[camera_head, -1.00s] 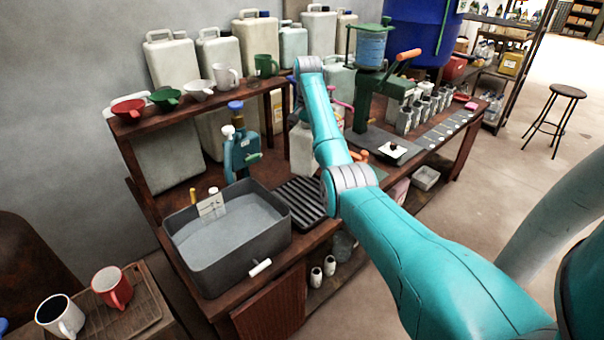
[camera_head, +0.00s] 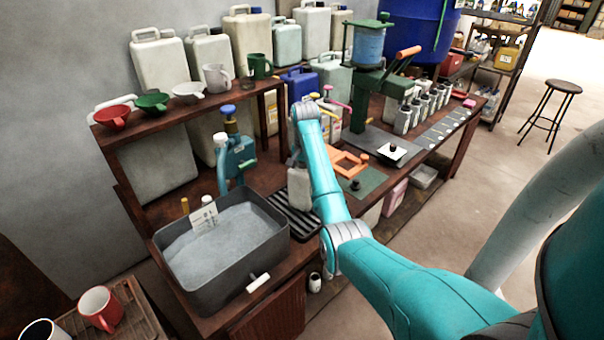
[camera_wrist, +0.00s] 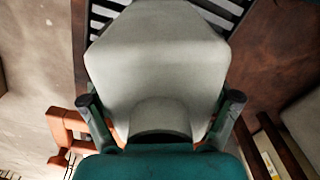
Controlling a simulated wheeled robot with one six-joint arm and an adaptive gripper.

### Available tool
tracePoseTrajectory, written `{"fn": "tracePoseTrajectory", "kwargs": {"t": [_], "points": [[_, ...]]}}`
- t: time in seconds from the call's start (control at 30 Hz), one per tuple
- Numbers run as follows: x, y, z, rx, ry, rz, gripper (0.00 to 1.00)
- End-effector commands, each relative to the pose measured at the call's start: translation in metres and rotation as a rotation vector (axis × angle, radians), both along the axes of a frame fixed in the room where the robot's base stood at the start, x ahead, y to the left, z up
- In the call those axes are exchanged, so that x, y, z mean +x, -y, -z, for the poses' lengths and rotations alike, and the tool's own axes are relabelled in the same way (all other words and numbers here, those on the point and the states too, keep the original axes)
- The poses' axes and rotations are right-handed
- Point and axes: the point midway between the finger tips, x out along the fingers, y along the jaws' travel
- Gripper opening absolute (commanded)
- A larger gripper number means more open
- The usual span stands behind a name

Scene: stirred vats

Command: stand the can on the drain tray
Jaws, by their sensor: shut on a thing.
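The can is a pale grey-white jug (camera_head: 299,190), seen left of my forearm in the head view and filling the middle of the wrist view (camera_wrist: 158,60). My gripper (camera_wrist: 162,108) is shut on it, one finger on each side. The drain tray (camera_head: 279,203) is a dark ribbed rack beside the grey basin. Its slats also show past the can's far end in the wrist view (camera_wrist: 101,14). The can is over the tray area and looks upright in the head view. I cannot tell whether its base touches the tray. My arm hides part of both.
The grey basin (camera_head: 268,252) of liquid stands directly left of the tray. An orange frame (camera_head: 350,163) lies on the bench to the right. A shelf (camera_head: 180,118) with funnels and mugs rises behind.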

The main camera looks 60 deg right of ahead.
Motion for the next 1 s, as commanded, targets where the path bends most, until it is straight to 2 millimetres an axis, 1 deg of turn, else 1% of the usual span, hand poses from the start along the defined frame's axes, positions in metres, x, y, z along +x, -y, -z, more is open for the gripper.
{"fn": "tracePoseTrajectory", "kwargs": {"t": [0.07, 0.37, 0.4, 0.43, 0.47, 0.83, 0.93, 1.0], "points": [[-0.002, -0.001, 0.004, -0.001, 0.001, 0.001, 0.50], [-0.002, 0.000, 0.006, -0.001, 0.001, 0.001, 0.50], [-0.002, 0.000, 0.007, -0.001, 0.001, 0.001, 0.90], [-0.002, 0.000, 0.006, -0.001, 0.001, 0.001, 0.98], [-0.002, 0.000, 0.006, -0.001, 0.001, 0.001, 1.00], [-0.002, 0.000, 0.004, -0.002, 0.001, 0.001, 1.00], [0.001, 0.001, -0.004, -0.003, 0.002, 0.000, 1.00], [0.005, 0.003, -0.014, -0.003, 0.004, -0.002, 1.00]]}}
